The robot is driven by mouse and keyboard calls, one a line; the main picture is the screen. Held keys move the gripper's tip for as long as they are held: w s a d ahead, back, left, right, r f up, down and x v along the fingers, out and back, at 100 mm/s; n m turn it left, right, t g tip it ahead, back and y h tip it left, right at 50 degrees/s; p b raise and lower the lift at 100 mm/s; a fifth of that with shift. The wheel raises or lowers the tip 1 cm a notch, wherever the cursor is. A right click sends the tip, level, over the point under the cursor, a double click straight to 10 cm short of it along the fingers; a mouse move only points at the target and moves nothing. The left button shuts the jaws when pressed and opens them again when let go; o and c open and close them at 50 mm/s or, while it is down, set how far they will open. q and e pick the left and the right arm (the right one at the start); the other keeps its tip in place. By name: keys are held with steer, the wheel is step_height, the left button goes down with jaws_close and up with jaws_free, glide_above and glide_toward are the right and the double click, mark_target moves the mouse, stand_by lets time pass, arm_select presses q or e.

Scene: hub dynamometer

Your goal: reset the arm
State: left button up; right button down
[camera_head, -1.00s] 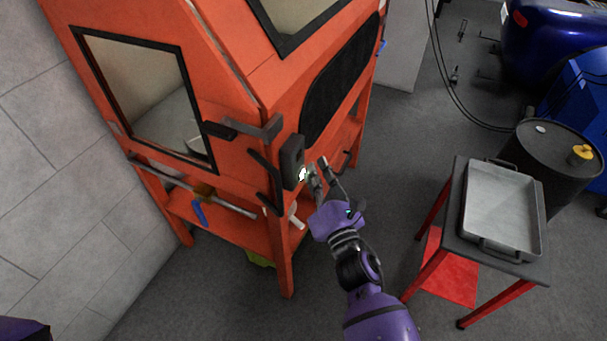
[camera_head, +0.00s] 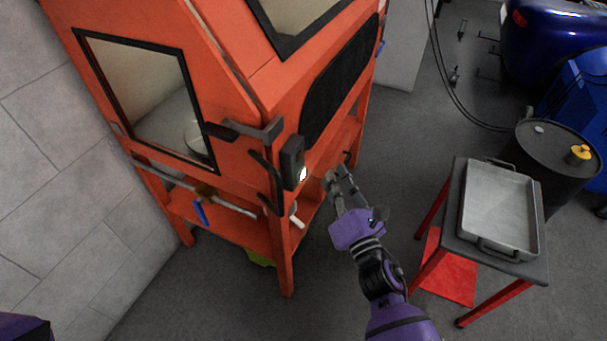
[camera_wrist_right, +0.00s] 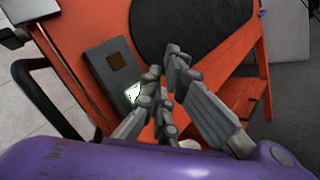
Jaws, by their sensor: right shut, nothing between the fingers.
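My right gripper (camera_head: 340,180) is in front of the orange cabinet (camera_head: 235,90), a little right of the dark switch box (camera_head: 292,162) on its corner. The gripper is shut with nothing in it and stands apart from the box in the head view. In the right wrist view its fingers (camera_wrist_right: 167,75) are close together in front of the box (camera_wrist_right: 118,72), which has a brown square and a bright white-green patch. At the lower left edge of the head view a purple part (camera_head: 25,328) shows; my left gripper is not visible.
A metal tray (camera_head: 537,215) sits on a small table with red legs at the right. A black drum (camera_head: 555,155) and a blue machine (camera_head: 550,35) stand behind it. A black handle (camera_head: 265,180) juts from the cabinet. Grey floor is clear between cabinet and table.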

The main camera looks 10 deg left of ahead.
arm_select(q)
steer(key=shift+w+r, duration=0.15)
arm_select(e)
steer(key=shift+s+d, duration=0.2)
steer(key=shift+d, duration=0.4)
steer(key=shift+s+d, duration=0.2)
steer(key=shift+d, duration=0.35)
